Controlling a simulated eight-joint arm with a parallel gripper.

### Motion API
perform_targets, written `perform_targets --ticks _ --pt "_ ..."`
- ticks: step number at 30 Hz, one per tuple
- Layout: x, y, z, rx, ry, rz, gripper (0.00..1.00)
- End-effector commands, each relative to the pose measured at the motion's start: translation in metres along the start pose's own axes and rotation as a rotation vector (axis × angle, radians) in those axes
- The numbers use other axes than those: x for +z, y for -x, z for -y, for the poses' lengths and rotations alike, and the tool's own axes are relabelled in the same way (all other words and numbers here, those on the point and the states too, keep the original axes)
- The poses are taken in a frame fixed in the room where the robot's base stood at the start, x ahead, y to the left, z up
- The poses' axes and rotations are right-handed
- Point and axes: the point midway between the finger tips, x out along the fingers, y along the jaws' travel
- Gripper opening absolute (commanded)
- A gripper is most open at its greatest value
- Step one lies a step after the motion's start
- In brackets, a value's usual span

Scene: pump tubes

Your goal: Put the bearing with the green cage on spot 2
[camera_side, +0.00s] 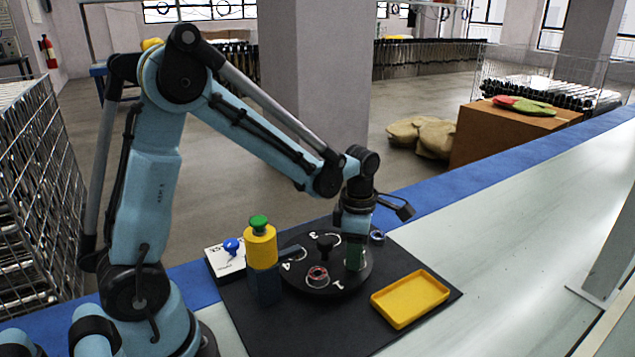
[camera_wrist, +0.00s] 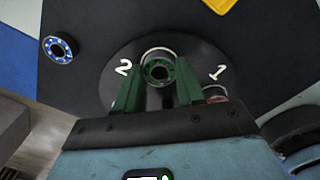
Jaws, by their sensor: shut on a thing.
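My gripper (camera_wrist: 160,76) has green fingers, shut on the bearing with the green cage (camera_wrist: 158,71). The bearing is over the near part of the white ring of spot 2 (camera_wrist: 158,50) on the black turntable (camera_wrist: 112,88). The far arc of the ring shows beyond the bearing. I cannot tell whether the bearing touches the turntable. In the side view my gripper (camera_side: 355,259) points down at the turntable's right edge, and its fingers hide the bearing. A red-caged bearing (camera_side: 318,274) sits at spot 1, partly visible in the wrist view (camera_wrist: 215,93).
A blue-caged bearing (camera_side: 377,237) lies on the black mat (camera_side: 330,320) beyond the turntable. A yellow tray (camera_side: 410,299) is at right. A yellow post with a green button (camera_side: 260,242) and a white box with a blue knob (camera_side: 226,260) stand left. A black knob (camera_side: 325,243) rises from the turntable's middle.

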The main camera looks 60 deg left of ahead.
Motion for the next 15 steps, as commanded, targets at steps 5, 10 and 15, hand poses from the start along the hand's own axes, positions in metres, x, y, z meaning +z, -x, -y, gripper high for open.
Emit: perform_targets --ticks 5,10,15 --pt "0.0000 -0.0002 0.0000 0.000 0.000 0.000 0.63" --pt "0.0000 -0.0001 0.0000 0.000 0.000 0.000 0.64" --pt "-0.0001 0.0018 0.0001 0.000 0.000 0.000 0.64"
